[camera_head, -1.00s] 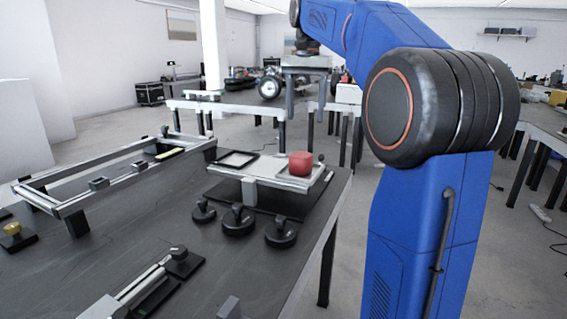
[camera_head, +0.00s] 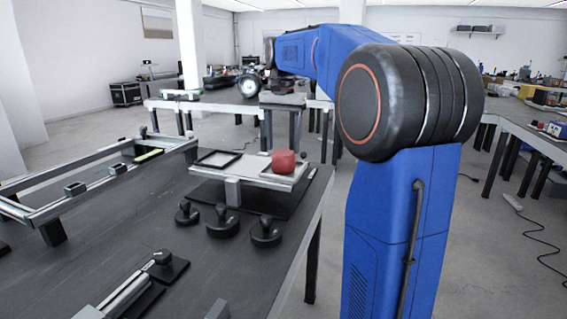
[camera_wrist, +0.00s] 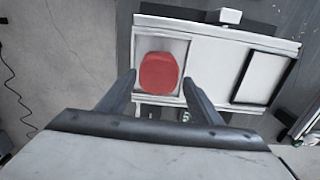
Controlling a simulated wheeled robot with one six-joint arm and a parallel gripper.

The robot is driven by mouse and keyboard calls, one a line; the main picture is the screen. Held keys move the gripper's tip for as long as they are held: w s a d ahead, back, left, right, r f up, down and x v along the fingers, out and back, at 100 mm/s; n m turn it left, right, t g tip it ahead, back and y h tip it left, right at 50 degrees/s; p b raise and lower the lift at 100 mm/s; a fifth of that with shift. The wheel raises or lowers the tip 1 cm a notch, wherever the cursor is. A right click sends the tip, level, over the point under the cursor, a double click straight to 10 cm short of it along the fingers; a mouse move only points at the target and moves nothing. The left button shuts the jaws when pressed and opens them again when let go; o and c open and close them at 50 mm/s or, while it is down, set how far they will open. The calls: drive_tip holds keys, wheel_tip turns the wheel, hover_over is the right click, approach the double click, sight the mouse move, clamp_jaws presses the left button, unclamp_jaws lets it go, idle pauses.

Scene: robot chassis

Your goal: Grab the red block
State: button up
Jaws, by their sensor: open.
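The red block (camera_head: 284,161) sits in the right-hand framed section of a pale raised tray (camera_head: 238,172) on the dark table. In the wrist view the red block (camera_wrist: 159,73) lies inside a white square frame, seen from above. My gripper (camera_wrist: 159,80) is open, with one finger to each side of the block in that view. In the head view my gripper (camera_head: 281,125) hangs above the block, fingers down, apart from it. Nothing is between the fingers' inner faces that I can see being touched.
An empty dark frame (camera_head: 219,160) fills the tray's left section. Several black knobbed weights (camera_head: 222,222) stand in front of the tray. A metal rail frame (camera_head: 75,189) stands to the left. The dark table (camera_head: 170,225) has bare room in front.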

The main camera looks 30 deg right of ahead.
sight(284, 152)
drive_tip(key=shift+d+f, duration=0.15)
drive_tip(key=shift+f, duration=2.8)
drive_tip(key=c, duration=1.3)
clamp_jaws()
drive_tip(key=shift+r, duration=0.2)
